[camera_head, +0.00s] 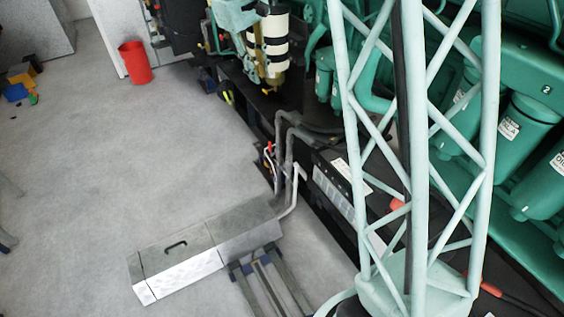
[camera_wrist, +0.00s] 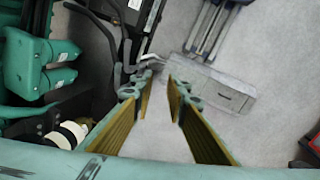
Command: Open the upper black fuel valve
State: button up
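My gripper (camera_wrist: 160,80) shows in the wrist view with its two fingers apart and nothing between them. Its yellow-brown inner pads face each other, and pale floor shows through the gap. I cannot make out my gripper in the camera_head view. Grey pipes (camera_head: 288,150) rise beside the engine base in the camera_head view, with small red parts (camera_head: 268,148) on their left. Dark pipes also show left of the fingertips in the wrist view (camera_wrist: 118,48). I cannot clearly tell the upper black fuel valve in either view; it is too small or hidden.
A grey floor box (camera_head: 204,247) with a black handle lies before the pipes; it also shows beyond the gripper in the wrist view (camera_wrist: 225,95). A red bin (camera_head: 135,62) stands at the back. Green engine cylinders (camera_head: 524,130) fill the right. The left floor is mostly clear.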

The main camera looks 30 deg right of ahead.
jog(key=w+d+f+p, duration=0.1)
jog(key=w+d+f, duration=0.2)
jog(key=w+f, duration=0.55)
jog(key=n+g+h+p, duration=0.2)
jog(key=n+g+p, duration=0.1)
send_over(282, 166)
jog(key=w+a, duration=0.3)
jog(key=a, duration=0.2)
notch_tip(282, 166, down, 39)
jog(key=shift+d, duration=0.2)
jog(key=shift+b+x, duration=0.45)
jog(key=shift+x, duration=6.45)
jog(key=shift+w+a, duration=0.1)
jog(key=shift+a, duration=0.05)
grip_shut()
